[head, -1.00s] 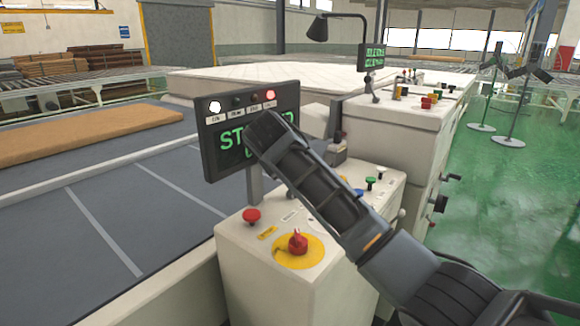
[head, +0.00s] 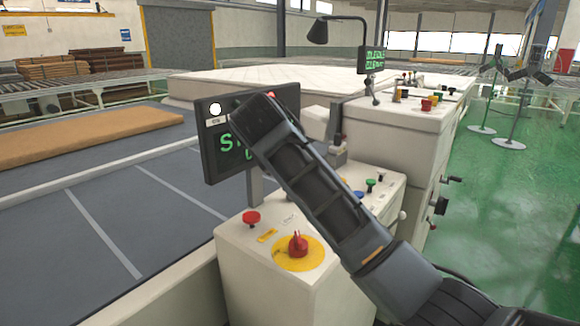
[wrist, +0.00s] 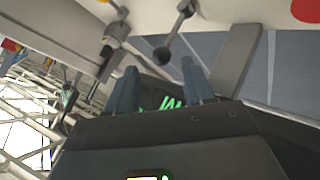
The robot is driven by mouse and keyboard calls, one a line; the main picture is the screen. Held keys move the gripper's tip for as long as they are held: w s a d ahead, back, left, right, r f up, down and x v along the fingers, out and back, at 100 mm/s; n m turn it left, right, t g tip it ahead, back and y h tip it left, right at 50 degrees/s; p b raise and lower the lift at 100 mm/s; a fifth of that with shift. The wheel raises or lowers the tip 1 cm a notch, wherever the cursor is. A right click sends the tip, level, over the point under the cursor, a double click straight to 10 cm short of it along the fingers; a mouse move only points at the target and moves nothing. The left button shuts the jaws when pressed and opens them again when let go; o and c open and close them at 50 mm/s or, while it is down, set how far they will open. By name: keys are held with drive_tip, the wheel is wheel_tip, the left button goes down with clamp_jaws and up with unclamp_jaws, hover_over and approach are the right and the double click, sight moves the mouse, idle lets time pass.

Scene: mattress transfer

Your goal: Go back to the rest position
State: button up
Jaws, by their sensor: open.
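In the head view my dark arm reaches up and left over the control console (head: 245,285), and its upper part covers much of the display. My gripper's fingers are hidden there. In the wrist view my gripper (wrist: 158,85) has its two blue-grey fingers spread apart with nothing held between them. Green lettering of a dark display (wrist: 165,102) shows beyond and between the fingers. The same kind of screen (head: 214,150) stands on a post at the console in the head view, with green text partly hidden.
The console has a red button (head: 251,218), a red knob on a yellow disc (head: 298,249) and small coloured buttons. A second console (head: 385,130) stands behind it. A white mattress (head: 240,82) and a tan slab (head: 90,137) lie beyond. Green floor (head: 490,220) is open at right.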

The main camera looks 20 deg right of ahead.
drive_tip(key=shift+s+a+r, duration=0.25)
drive_tip(key=shift+s+r, duration=0.15)
drive_tip(key=shift+s, duration=0.1)
